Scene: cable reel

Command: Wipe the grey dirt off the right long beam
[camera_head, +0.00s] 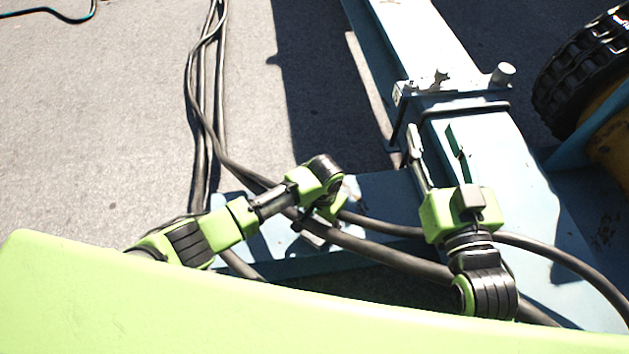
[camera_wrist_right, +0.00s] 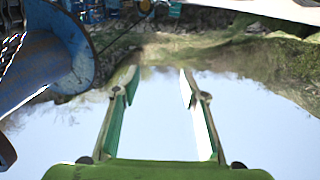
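A pale blue long beam (camera_head: 500,165) runs from the top of the head view down to the lower right. I cannot clearly make out grey dirt on it. My right gripper (camera_head: 433,138) appears over the beam's left edge, fingers pointing up the picture. In the right wrist view my right gripper (camera_wrist_right: 159,76) is open, its two fingers apart with nothing between them. No wiping tool shows. My left gripper (camera_head: 314,236) is left of the beam, near the blue cross plate and dark cables; its fingers are largely hidden by its own wrist.
Thick dark cables (camera_head: 390,257) cross the lower middle. A clamp with a round knob (camera_head: 503,74) sits across the beam. A black tyre (camera_head: 580,75) stands at the right. In the wrist view a blue reel (camera_wrist_right: 65,50) is at left, with bright sky below. Open paving (camera_head: 100,130) lies left.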

